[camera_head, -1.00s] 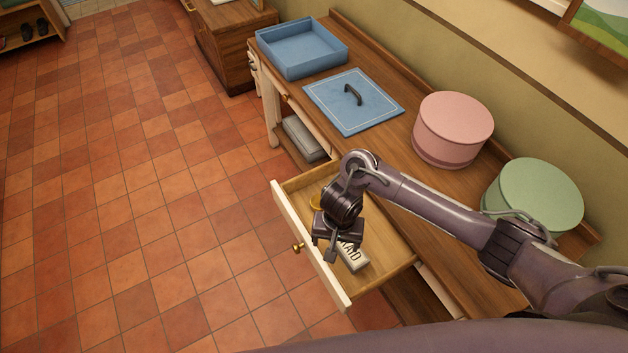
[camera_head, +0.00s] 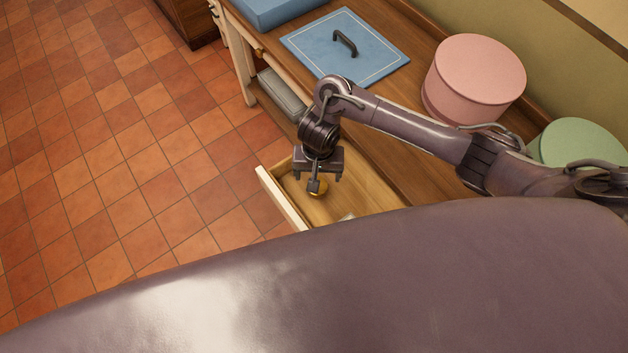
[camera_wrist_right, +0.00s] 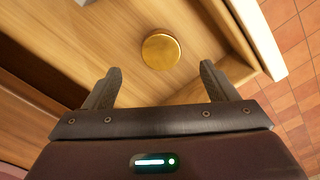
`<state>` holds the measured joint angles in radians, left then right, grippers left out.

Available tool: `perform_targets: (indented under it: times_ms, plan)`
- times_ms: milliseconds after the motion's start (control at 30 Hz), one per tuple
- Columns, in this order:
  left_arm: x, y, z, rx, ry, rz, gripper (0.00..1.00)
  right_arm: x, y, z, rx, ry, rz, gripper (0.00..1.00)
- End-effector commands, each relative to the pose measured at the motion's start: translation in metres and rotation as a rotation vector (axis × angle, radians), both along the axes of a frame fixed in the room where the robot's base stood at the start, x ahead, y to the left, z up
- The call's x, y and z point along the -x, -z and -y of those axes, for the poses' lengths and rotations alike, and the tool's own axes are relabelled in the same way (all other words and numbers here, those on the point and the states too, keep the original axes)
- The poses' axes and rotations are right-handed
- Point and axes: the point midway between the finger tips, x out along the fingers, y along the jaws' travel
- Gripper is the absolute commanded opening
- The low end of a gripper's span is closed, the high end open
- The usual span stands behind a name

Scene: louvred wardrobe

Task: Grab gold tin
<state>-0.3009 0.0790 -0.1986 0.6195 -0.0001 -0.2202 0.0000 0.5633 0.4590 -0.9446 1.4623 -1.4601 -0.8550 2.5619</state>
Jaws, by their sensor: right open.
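The gold tin (camera_wrist_right: 161,51) is round and lies on the bottom of the open drawer (camera_head: 360,200). In the right wrist view it sits beyond the fingertips, roughly midway between them and apart from both. In the head view the tin (camera_head: 317,190) is partly hidden behind my right gripper (camera_head: 316,184). My right gripper is open and empty, above the drawer; its two fingers also show in the right wrist view (camera_wrist_right: 160,83). My left gripper is not in view.
The drawer's cream front (camera_head: 281,199) stands on the floor side. On the desk are a blue lid (camera_head: 375,55) with a dark handle, a pink round box (camera_head: 474,80) and a green round box (camera_head: 575,143). A grey box (camera_head: 283,95) sits below. My body covers the lower view.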

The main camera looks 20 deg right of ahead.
Motion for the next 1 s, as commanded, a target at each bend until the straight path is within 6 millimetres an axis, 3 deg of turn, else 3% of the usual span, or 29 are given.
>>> perform_targets:
  times_ms: [300,700,1000]
  plan:
    - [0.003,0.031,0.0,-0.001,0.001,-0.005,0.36,0.001,0.035,0.0,-0.001,0.0,-0.002,0.79]
    - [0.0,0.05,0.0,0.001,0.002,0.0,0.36,0.002,0.083,0.001,0.002,0.0,-0.001,0.79]
    - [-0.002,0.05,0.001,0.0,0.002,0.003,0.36,0.002,0.088,0.001,0.001,-0.001,0.002,0.79]
